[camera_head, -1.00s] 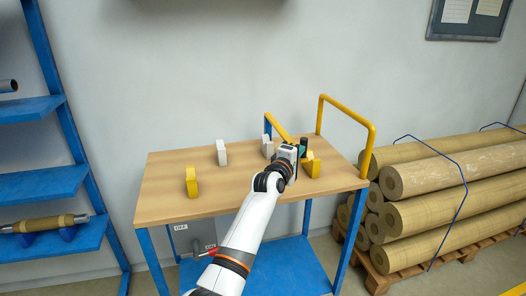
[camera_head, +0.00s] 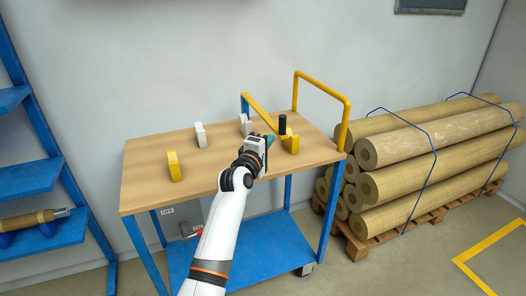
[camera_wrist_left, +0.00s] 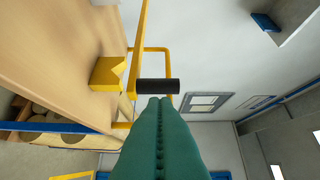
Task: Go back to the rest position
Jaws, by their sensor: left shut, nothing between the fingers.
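My left arm reaches in from the bottom of the head view, and its gripper (camera_head: 270,140) is over the right part of the wooden-topped table (camera_head: 220,168). Its green fingers (camera_wrist_left: 160,135) are pressed together, with nothing between them. A small black cylinder (camera_head: 282,124) is just past the fingertips; it also shows in the left wrist view (camera_wrist_left: 157,86). I cannot tell whether the fingertips touch it. A yellow notched block (camera_head: 291,143) is right of the gripper and shows in the left wrist view (camera_wrist_left: 106,74). My right gripper is not in view.
The table also bears another yellow block (camera_head: 174,166) and white blocks (camera_head: 200,135) (camera_head: 245,124). A yellow handrail (camera_head: 346,120) rises at its right end. Brown rolls (camera_head: 430,165) lie on a pallet at right. A blue rack (camera_head: 30,178) stands at left.

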